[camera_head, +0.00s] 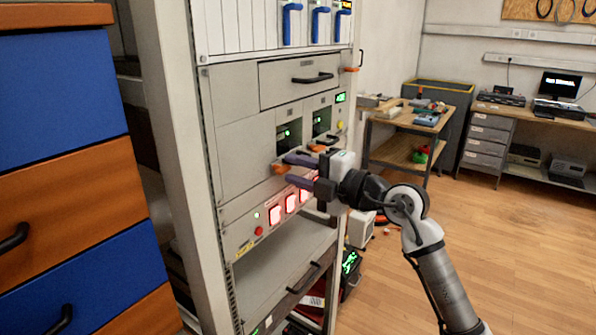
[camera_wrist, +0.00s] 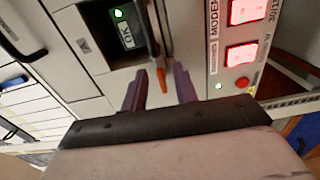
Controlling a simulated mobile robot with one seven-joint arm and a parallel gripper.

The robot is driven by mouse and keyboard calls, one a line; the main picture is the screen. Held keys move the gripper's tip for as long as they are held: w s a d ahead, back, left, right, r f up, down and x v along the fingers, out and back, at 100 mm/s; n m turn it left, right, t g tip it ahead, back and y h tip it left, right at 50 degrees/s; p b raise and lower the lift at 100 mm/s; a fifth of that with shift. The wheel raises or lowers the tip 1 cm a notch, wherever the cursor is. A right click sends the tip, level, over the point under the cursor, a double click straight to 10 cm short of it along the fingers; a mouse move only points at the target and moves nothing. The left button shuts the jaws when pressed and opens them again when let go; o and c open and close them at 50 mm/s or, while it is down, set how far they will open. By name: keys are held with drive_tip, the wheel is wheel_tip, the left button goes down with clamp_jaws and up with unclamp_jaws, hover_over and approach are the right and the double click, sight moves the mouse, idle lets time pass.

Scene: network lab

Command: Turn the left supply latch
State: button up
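The left supply latch, an orange tab (camera_head: 280,168), sits below the left supply bay on the rack front. In the wrist view its orange tip (camera_wrist: 162,80) lies between the two purple fingers, with a visible gap to each. My gripper (camera_head: 288,169) is open, its fingers reaching toward the rack, one above and one below the latch in the head view. The wrist view shows the same open fingers (camera_wrist: 160,84). Whether a finger touches the latch cannot be told. The right supply latch (camera_head: 316,147), also orange, is up and to the right.
Red lit switches (camera_head: 275,214) and a red button (camera_head: 259,231) are just below my gripper. A drawer with a black handle (camera_head: 312,78) is above the bays. A blue and orange cabinet (camera_head: 70,180) stands at left. The floor at right is clear.

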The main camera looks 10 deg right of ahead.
drive_tip(key=b+v, duration=0.4)
drive_tip(key=v, duration=0.9)
drive_tip(key=shift+s+d, duration=0.25)
